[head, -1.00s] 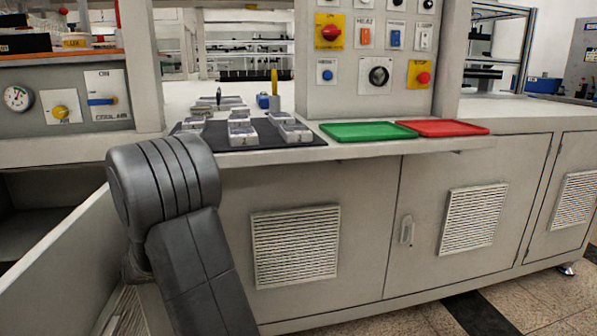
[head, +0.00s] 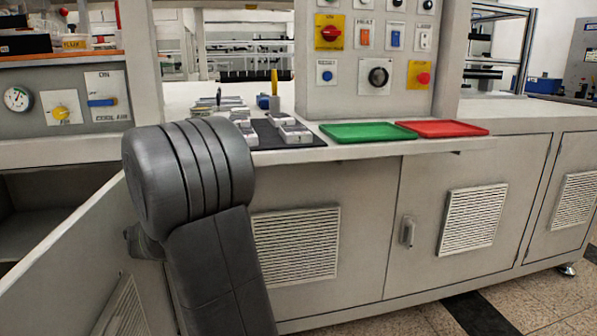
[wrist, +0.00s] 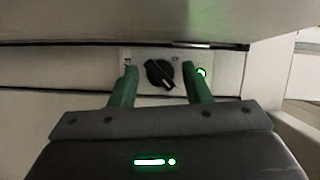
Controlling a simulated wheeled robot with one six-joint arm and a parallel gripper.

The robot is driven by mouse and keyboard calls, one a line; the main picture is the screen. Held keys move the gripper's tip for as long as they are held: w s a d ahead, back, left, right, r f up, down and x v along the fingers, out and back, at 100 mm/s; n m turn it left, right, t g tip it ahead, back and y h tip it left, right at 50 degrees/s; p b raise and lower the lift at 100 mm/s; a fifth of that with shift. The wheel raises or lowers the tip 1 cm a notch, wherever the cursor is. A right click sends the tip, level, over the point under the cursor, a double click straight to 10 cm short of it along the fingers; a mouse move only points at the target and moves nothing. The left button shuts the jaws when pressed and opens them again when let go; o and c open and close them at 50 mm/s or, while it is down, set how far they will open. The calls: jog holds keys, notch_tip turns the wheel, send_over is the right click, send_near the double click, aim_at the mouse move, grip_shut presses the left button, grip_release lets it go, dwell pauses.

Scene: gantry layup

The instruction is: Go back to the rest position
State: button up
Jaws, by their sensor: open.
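My gripper (wrist: 161,85) shows in the wrist view with its two green fingers apart and nothing between them. Past the fingertips is a pale panel with a black rotary knob (wrist: 160,74) and a green light (wrist: 202,72). I cannot tell how far the fingertips are from the knob. In the head view my grey arm stands at the left front of the bench, and the gripper is not visible there. The arm hides part of the black mat (head: 268,136) and its small grey blocks (head: 294,133).
A green tray (head: 366,132) and a red tray (head: 442,128) lie on the bench ledge right of the mat. A control panel (head: 368,85) with buttons and switches stands behind. Cabinet doors (head: 345,240) are below. Open tiled floor (head: 545,305) is at the lower right.

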jog(key=n+p, duration=0.2)
jog(key=p, duration=0.1)
jog(key=n+h+p, duration=0.1)
jog(key=n+p, duration=0.1)
jog(key=p, duration=0.1)
jog(key=shift+a+r+g+h, duration=0.1)
jog(key=shift+r+g+h, duration=0.2)
jog(key=shift+r+g, duration=0.1)
jog(key=shift+p, duration=0.6)
jog(key=shift+f+n+p, duration=0.25)
jog(key=shift+n+p, duration=0.15)
jog(key=shift+p, duration=0.35)
